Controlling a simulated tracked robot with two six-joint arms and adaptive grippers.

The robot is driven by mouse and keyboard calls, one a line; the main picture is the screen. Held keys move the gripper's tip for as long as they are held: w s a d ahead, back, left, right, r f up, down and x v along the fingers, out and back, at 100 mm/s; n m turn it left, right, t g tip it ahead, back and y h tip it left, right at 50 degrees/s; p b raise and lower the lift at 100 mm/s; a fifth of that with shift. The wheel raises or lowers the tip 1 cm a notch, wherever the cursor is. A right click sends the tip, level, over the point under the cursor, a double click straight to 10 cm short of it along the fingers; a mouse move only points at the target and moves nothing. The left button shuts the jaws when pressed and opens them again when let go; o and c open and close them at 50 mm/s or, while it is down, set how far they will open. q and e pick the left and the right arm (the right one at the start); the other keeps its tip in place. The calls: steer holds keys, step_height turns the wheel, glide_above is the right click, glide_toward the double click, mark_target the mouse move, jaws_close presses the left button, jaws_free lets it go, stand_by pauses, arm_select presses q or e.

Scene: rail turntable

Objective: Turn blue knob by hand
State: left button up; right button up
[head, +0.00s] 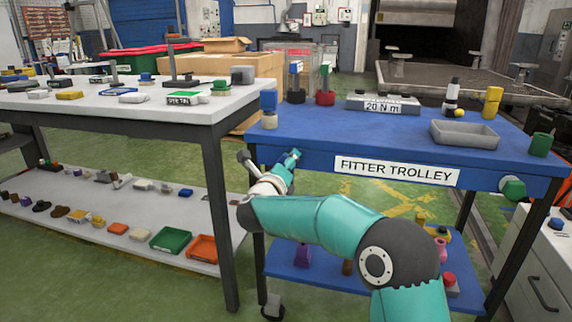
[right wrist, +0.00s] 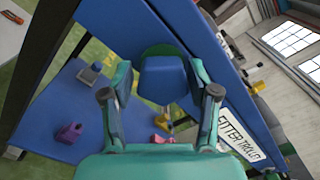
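The blue knob (right wrist: 163,80) shows in the right wrist view, in front of a dark green round base on the trolley's blue front face, beside the FITTER TROLLEY label (right wrist: 238,133). My right gripper (right wrist: 160,66) is open, with one finger on each side of the knob. A gap shows at the left finger; the right finger is close to the knob, and I cannot tell if it touches. In the head view my right gripper (head: 291,158) is at the trolley's front, left of the label, and hides the knob. My left gripper is not in view.
The blue trolley top (head: 330,125) carries jars, a grey tray (head: 464,134) and a 20 N m block (head: 383,104). A green knob (head: 512,188) sits on its front at right. A white-topped bench (head: 190,114) with many small parts stands close on the left.

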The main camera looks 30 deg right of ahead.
steer(key=shift+o, duration=0.6)
steer(key=shift+s, duration=0.1)
steer(key=shift+s+a, duration=0.2)
steer(key=shift+a, duration=0.1)
steer(key=v, duration=1.1)
steer(key=shift+a+f, duration=0.1)
